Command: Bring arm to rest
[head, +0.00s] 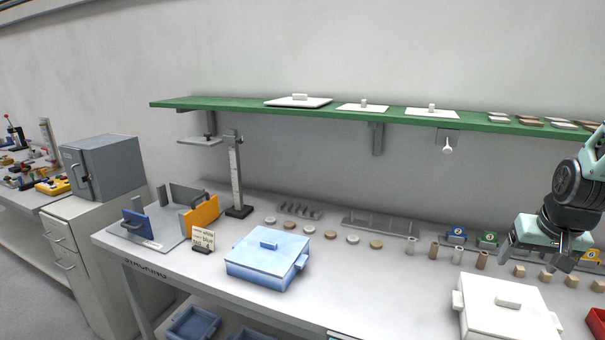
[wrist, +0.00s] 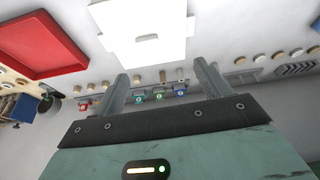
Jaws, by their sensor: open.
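My gripper (head: 537,255) is at the right of the head view, raised over the workbench (head: 200,267) behind the white lidded box (head: 507,308). Its two fingers are apart with nothing between them. In the wrist view my gripper (wrist: 160,85) also shows open and empty, and the white box (wrist: 145,30) appears beyond the fingertips. My arm is bent and comes in from the right edge of the head view; most of it is out of view.
A blue lidded box (head: 267,258) stands mid-bench. A red tray (head: 597,322) is at the right edge. A green shelf (head: 375,112) runs above. A grey cabinet (head: 103,167) stands left. Bare bench lies in front of the discs.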

